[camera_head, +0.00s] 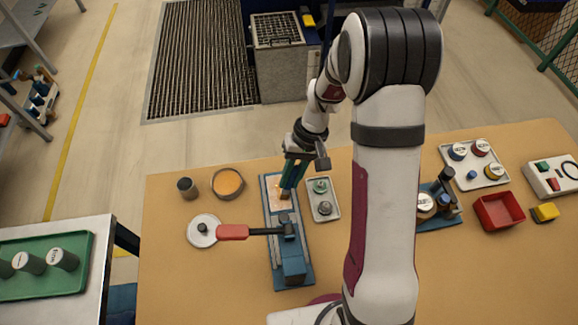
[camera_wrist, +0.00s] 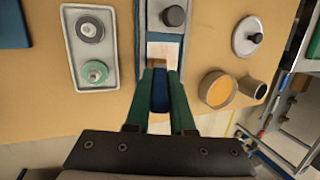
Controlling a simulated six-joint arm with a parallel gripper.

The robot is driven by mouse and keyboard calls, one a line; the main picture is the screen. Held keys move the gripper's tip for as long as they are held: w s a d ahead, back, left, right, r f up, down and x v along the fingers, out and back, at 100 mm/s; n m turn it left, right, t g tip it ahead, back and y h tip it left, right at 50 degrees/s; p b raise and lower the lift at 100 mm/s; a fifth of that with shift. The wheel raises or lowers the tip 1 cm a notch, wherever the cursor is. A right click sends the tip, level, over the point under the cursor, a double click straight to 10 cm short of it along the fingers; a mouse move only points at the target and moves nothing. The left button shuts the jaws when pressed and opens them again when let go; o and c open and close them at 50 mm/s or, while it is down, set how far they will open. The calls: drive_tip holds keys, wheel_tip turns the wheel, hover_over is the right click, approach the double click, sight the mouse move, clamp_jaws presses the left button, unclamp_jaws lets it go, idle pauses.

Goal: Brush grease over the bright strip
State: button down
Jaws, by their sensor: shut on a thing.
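My gripper (camera_head: 293,168) is shut on the brush, whose blue handle (camera_wrist: 160,95) shows between the green fingers in the wrist view. The brush's brown end (camera_head: 285,194) points down at the bright strip (camera_head: 274,193), on the far part of the blue fixture (camera_head: 293,268). I cannot tell whether the bristles touch the strip. The strip (camera_wrist: 164,50) shows pale with an orange-brown tint in the wrist view, partly hidden by the gripper. An open round pot of orange grease (camera_head: 228,182) stands left of the fixture.
A red-handled clamp (camera_head: 233,232) reaches left from the fixture, over a white lid (camera_head: 203,237). A small dark cup (camera_head: 187,187) stands left of the pot. The table's front left is clear.

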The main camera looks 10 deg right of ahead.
drive_tip(key=shift+s, duration=1.6)
wheel_tip(320, 180, up, 8)
drive_tip(key=shift+w+r, duration=0.1)
drive_tip(key=shift+r, duration=0.05)
drive_tip(key=w+a+r+t, duration=0.2)
drive_tip(key=w+r+t, duration=0.15)
drive_tip(key=w, duration=0.35)
drive_tip(key=shift+m+t, duration=0.25)
drive_tip(key=shift+m, duration=0.05)
drive_tip(key=shift+w+d+f, duration=0.1)
drive_tip(key=shift+w+f, duration=0.05)
drive_tip(key=shift+f, duration=1.05)
drive_tip(key=shift+w+f, duration=0.15)
drive_tip(key=shift+f, duration=1.05)
